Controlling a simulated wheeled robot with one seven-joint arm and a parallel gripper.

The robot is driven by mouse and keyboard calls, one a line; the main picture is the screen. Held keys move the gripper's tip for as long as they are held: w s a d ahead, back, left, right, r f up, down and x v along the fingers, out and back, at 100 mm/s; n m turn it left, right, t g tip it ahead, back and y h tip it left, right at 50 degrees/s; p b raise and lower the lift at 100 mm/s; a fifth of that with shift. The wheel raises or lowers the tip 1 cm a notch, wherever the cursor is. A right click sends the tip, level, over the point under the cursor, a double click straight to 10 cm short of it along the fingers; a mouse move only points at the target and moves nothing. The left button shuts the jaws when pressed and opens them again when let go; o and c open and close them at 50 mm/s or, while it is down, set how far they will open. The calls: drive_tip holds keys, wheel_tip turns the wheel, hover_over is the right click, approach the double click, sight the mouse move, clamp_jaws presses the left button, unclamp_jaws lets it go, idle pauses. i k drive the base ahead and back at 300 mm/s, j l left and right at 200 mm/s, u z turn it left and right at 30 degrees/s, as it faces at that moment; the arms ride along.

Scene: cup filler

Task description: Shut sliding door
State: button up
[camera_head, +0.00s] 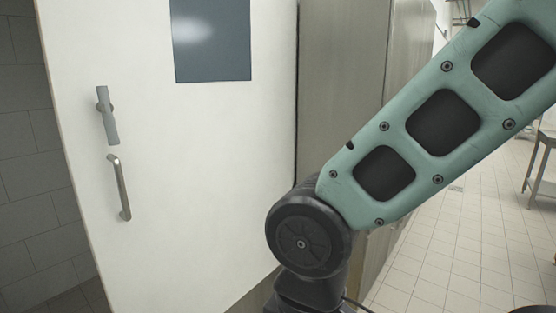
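The sliding door (200,160) is a large white panel on the left side of the head view, with a dark window (212,40) near its top. A grey lever-like handle (108,115) and a metal bar handle (119,188) below it sit near the door's left edge. To the left of that edge is an open gap with a grey tiled wall behind. My green and black arm crosses the right side of the view, in front of the door's right edge. My gripper is not in view, and the arm's lower end runs out of the bottom of the picture.
A grey-brown metal panel (340,90) stands right of the door, partly behind my arm. Light tiled floor (455,240) lies open at the right. A metal table (545,165) stands at the far right edge.

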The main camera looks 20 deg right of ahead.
sight(203, 95)
drive_tip(key=z, duration=0.1)
drive_tip(key=i+l, duration=0.1)
drive_tip(key=i, duration=0.45)
drive_tip(key=i+l, duration=0.1)
drive_tip(key=i, duration=0.45)
drive_tip(key=l+z, duration=0.05)
